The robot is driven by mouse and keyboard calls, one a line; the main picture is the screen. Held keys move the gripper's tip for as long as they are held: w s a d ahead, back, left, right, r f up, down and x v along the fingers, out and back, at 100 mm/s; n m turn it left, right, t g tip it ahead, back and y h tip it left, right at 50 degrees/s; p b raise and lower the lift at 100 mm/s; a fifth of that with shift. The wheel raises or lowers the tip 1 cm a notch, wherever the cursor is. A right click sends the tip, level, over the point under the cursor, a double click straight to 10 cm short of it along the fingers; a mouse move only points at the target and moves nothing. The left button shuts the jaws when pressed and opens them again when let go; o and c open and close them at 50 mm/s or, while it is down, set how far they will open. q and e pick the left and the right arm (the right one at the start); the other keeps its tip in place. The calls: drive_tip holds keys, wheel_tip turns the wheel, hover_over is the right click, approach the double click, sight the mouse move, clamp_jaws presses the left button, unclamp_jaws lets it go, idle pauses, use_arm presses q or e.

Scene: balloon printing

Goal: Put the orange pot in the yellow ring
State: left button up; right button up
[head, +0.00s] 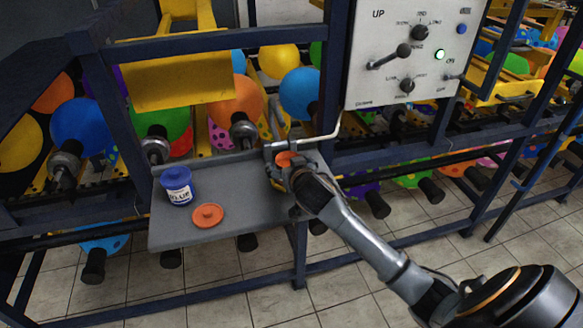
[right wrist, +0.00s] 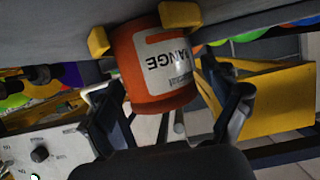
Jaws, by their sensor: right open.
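The orange pot (right wrist: 155,75) with its white label appears upside down in the right wrist view. Its orange top (head: 286,158) shows at the right end of the grey shelf in the head view. Yellow blocks of the ring (right wrist: 180,15) sit on either side of the pot, close against the shelf. The pot stands between them; how deep it sits is hidden. My right gripper (head: 289,170) is at the pot, with its open fingers (right wrist: 175,112) spread apart on both sides of it. My left gripper is not in view.
On the grey shelf (head: 225,236) stand a blue pot (head: 177,187) and an orange lid (head: 207,215). A bent grey rod (head: 320,137) passes close behind the gripper. A control panel (head: 405,55) hangs above right. The shelf's front middle is clear.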

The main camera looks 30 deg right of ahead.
drive_tip(key=shift+s+a+r, duration=0.15)
drive_tip(key=shift+s, duration=0.15)
drive_tip(key=b+v, duration=0.1)
drive_tip(key=v, duration=1)
drive_tip(key=shift+s+b, duration=0.15)
drive_tip(key=shift+b, duration=0.25)
drive_tip(key=shift+r, duration=0.1)
drive_tip(key=s+a+f+n+g+y, duration=0.25)
drive_tip(key=s+a+f+g, duration=0.3)
drive_tip(key=s+f, duration=0.65)
drive_tip(key=s+a+f+n+g+y, duration=0.2)
drive_tip(key=s+a+f+n+g, duration=0.3)
drive_tip(key=s+f, duration=0.6)
drive_tip(key=s+a+f+m, duration=0.1)
drive_tip(key=s+f, duration=0.1)
drive_tip(key=f, duration=1)
drive_tip(key=s+f+m, duration=0.1)
drive_tip(key=s+f, duration=0.1)
drive_tip(key=f, duration=1)
drive_tip(key=s+d+f+g, duration=0.1)
drive_tip(key=s+d+f, duration=0.1)
drive_tip(key=s+f, duration=1.3)
drive_tip(key=shift+s+d+h, duration=0.35)
drive_tip(key=shift+s, duration=0.45)
